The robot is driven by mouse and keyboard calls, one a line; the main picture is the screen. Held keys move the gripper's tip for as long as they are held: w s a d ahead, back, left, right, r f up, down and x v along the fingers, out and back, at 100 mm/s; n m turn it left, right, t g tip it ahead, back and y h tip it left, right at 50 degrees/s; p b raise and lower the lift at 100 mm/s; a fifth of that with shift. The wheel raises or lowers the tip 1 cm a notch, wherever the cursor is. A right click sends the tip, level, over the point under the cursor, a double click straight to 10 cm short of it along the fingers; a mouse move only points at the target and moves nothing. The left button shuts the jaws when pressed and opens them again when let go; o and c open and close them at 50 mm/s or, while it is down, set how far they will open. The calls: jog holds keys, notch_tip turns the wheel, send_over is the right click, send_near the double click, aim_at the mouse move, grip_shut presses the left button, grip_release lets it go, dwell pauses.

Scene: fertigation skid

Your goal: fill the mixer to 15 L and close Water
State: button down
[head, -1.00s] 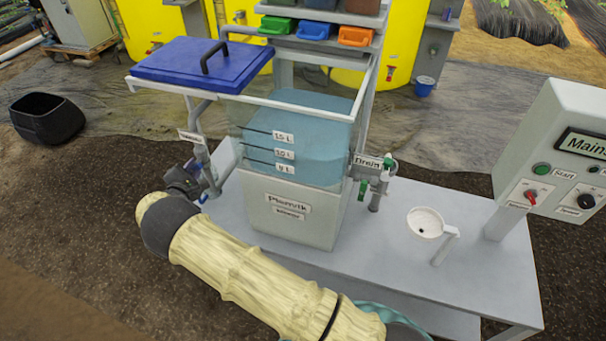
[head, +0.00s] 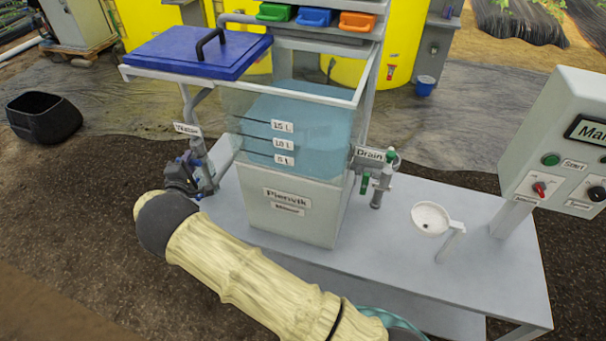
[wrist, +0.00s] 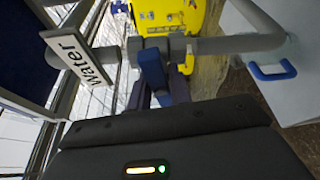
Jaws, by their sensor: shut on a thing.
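The mixer is a clear tank (head: 300,180) with 15 L, 10 L and 5 L marks. Its blue liquid (head: 310,105) stands close to the 15 L mark; I cannot read the exact level. The Water label (head: 187,129) hangs on the pipe left of the tank and shows in the wrist view (wrist: 80,60). My gripper (head: 184,172) is at the valve below that label, partly hidden by my arm. In the wrist view my gripper (wrist: 158,92) is shut on the blue Water handle (wrist: 152,68), which lies along the view, across the grey pipe (wrist: 235,43).
A blue lid (head: 195,52) is at the tank's upper left. The Drain valve (head: 385,165), with a green handle, is on its right. A white funnel cup (head: 430,218) and control box (head: 565,150) stand farther right. A black tub (head: 44,117) lies on the ground at left.

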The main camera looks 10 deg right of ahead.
jog(key=shift+s+f+m+t+b, duration=0.1)
jog(key=shift+f+m+t+b, duration=0.3)
jog(key=shift+m+b, duration=0.5)
jog(key=c, duration=2.2)
grip_release()
jog(key=shift+r+m+b, duration=0.2)
jog(key=shift+m+b, duration=0.1)
jog(key=shift+m, duration=0.1)
jog(key=c, duration=1.2)
grip_release()
jog(key=shift+r, duration=0.15)
jog(key=shift+c, duration=0.2)
jog(key=s+a+p, duration=0.2)
jog(key=s+a, duration=0.1)
jog(key=s, duration=0.3)
jog(key=shift+a, duration=0.2)
jog(key=shift+a, duration=0.1)
